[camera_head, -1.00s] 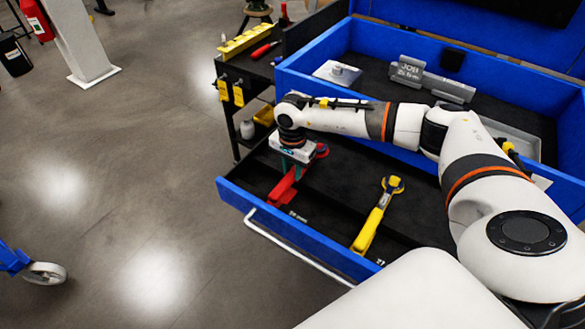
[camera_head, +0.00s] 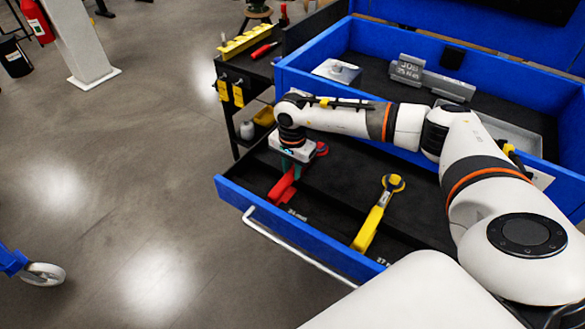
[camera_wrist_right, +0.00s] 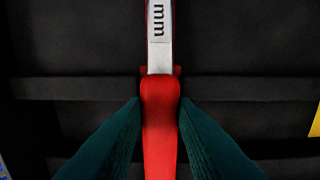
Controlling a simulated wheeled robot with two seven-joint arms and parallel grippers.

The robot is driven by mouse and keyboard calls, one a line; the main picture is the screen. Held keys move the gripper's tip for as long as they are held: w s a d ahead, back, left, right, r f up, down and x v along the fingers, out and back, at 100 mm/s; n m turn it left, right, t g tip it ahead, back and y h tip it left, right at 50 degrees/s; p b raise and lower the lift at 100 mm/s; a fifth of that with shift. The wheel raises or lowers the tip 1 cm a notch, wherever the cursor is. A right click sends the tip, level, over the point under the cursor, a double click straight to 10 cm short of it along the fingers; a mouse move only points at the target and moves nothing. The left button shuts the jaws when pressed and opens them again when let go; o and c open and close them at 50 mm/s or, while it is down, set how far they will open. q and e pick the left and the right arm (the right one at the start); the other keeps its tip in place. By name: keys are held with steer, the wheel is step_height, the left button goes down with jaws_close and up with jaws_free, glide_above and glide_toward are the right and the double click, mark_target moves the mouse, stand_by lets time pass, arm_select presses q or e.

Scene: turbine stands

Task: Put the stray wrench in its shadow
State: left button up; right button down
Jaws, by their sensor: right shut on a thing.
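A red-handled wrench (camera_head: 281,188) is in the open blue drawer (camera_head: 300,236), at its left side. My right gripper (camera_head: 291,171) is over it, with teal fingers down around the handle. In the right wrist view the fingers are shut on the red handle (camera_wrist_right: 160,125), one on each side. A pale metal part marked "mm" (camera_wrist_right: 159,25) runs on from the handle. A round red end (camera_head: 322,149) shows beyond the gripper. A yellow wrench (camera_head: 369,228) lies apart, to the right in the same drawer. Whether the red wrench touches the drawer floor is unclear.
The drawer's front wall and white handle bar (camera_head: 300,259) are close in front. A blue-walled top tray (camera_head: 425,73) with a "JOB" block (camera_head: 409,68) stands behind. A black side shelf (camera_head: 240,66) holds tools. My right arm covers part of the drawer's back.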

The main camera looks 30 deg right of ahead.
steer(key=shift+s+f, duration=0.25)
steer(key=shift+f, duration=0.2)
steer(key=c, duration=1.4)
jaws_free()
steer(key=o, duration=0.3)
steer(key=shift+d, duration=0.1)
steer(key=shift+w, duration=0.25)
steer(key=shift+o, duration=0.9)
